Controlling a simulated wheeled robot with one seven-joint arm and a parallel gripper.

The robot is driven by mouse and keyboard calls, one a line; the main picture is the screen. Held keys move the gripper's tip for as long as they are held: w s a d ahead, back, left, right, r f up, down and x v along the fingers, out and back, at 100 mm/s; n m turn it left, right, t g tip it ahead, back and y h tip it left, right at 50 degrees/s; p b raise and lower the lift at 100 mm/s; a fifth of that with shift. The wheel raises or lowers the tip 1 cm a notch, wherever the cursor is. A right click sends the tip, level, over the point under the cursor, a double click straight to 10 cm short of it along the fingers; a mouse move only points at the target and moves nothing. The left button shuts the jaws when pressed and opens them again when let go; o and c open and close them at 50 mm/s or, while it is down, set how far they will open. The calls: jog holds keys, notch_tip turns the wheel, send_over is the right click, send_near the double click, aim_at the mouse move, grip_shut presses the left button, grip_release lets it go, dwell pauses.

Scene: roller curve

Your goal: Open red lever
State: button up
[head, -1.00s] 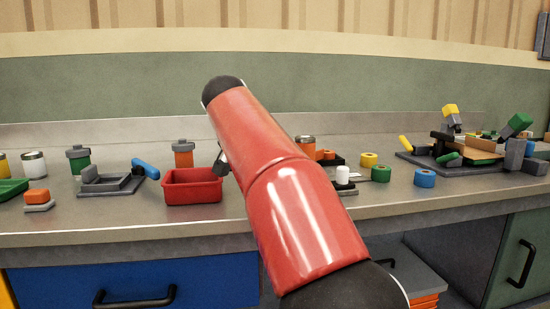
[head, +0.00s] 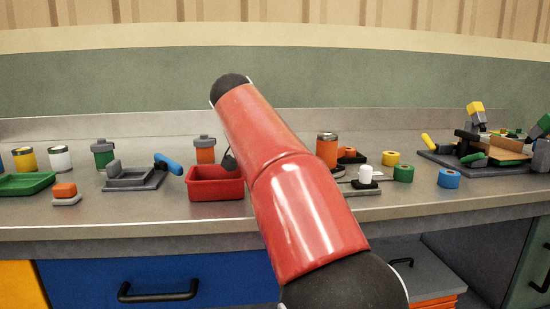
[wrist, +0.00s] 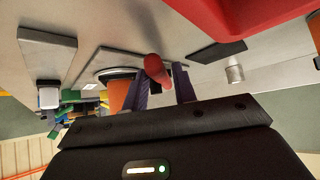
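The red lever (wrist: 156,70) shows in the wrist view as a rounded red handle at the fingertips. My gripper (wrist: 161,82) has its two dark fingers apart, one on each side of the handle, with a gap visible at least on the right. I cannot tell whether the left finger touches it. The lever's base is partly hidden behind the fingers; a dark round part on a grey plate (wrist: 100,60) lies just beyond. In the head view my red arm covers the lever and most of the gripper.
A red bin (head: 215,190) stands close left of my arm, an orange jar (head: 327,150) right of it. A grey fixture with a blue lever (head: 168,163) is farther left.

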jog(key=p+v, duration=0.1)
jog(key=v, duration=0.6)
jog(key=shift+s+a+r, duration=0.2)
jog(key=shift+s+r, duration=0.05)
dwell(0.5)
